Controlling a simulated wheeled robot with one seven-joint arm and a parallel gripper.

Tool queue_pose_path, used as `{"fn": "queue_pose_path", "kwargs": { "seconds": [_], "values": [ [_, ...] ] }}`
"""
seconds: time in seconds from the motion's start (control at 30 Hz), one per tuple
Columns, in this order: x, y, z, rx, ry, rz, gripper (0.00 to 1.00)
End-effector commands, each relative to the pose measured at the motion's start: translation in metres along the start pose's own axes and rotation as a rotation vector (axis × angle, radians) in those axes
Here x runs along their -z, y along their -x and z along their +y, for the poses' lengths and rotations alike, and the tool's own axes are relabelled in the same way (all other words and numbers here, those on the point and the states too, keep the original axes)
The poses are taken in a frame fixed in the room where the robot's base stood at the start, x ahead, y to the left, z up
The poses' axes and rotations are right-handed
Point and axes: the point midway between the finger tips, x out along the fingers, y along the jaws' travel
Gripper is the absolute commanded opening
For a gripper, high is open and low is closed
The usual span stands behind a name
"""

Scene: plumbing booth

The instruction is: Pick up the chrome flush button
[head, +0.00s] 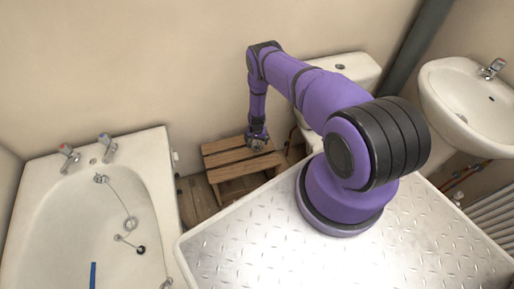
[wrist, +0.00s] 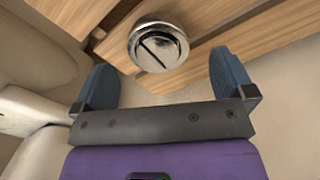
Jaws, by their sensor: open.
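The chrome flush button (wrist: 158,46) is a round shiny disc with a dark slanted line across its face. In the wrist view it lies on wooden slats, just beyond and between the two fingertips. My gripper (wrist: 161,75) is open with nothing between its blue-grey fingers, and no contact with the button shows. In the head view my gripper (head: 257,141) is low over the slatted wooden stool (head: 224,159), near its right end. The button cannot be made out clearly there, as my gripper covers that spot.
A bathtub (head: 150,190) with taps stands left of the stool. A toilet cistern (head: 352,66) stands behind my arm, and a washbasin (head: 437,84) is at the right. The wall is close behind the stool. The stool's left part is bare.

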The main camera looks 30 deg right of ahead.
Motion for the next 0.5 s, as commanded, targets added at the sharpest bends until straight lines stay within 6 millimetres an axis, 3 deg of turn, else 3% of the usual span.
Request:
{"fn": "queue_pose_path", "kwargs": {
  "seconds": [0.23, 0.5],
  "values": [
    [-0.001, -0.032, 0.003, 0.0, 0.0, 0.001, 1.0],
    [-0.001, -0.041, 0.003, 0.0, 0.0, 0.001, 1.0]
  ]
}}
